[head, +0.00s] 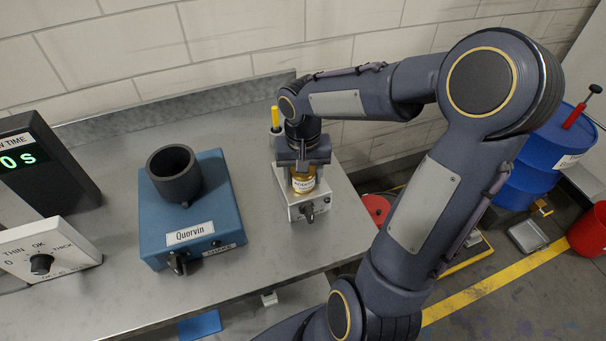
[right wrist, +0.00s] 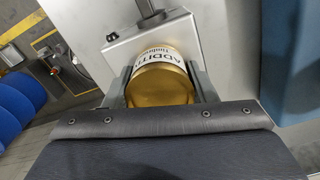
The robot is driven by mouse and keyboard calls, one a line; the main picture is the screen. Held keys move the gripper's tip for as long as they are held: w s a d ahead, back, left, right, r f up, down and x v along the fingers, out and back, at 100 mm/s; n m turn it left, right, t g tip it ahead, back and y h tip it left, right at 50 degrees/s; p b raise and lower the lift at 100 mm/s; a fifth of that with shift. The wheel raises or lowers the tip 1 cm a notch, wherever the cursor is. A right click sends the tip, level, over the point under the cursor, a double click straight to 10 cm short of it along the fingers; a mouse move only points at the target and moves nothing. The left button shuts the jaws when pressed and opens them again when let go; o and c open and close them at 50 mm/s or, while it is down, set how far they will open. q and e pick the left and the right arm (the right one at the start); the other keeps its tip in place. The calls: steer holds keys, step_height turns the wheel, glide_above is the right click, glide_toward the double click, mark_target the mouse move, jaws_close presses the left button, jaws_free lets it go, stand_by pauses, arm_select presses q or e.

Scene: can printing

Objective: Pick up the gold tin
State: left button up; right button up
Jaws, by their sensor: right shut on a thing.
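The gold tin (head: 304,181) with a white label is on the small grey device at the back right of the metal bench in the head view. My right gripper (head: 303,163) reaches down over it from above and is shut on it. In the right wrist view the gold tin (right wrist: 160,84) sits between the two fingers of my right gripper (right wrist: 160,88), with part of its label showing "ADDITI". I cannot tell whether the tin's bottom touches the device. My left gripper is not in view.
The grey device (head: 310,207) has a yellow-topped post (head: 275,117) behind it. A blue box (head: 200,222) labelled Quorvin with a dark cup (head: 174,175) stands to the left. A dial panel (head: 45,249) and a display (head: 45,165) are further left. Blue drums (head: 545,150) stand on the floor at right.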

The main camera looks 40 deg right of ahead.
steer(key=shift+r, duration=0.4)
step_height(320, 180, up, 2)
steer(key=shift+r, duration=0.2)
steer(key=s+a+r+b, duration=0.2)
steer(key=s+a+r, duration=0.3)
steer(key=s+r, duration=0.4)
steer(key=s, duration=0.4)
steer(key=shift+r, duration=0.25)
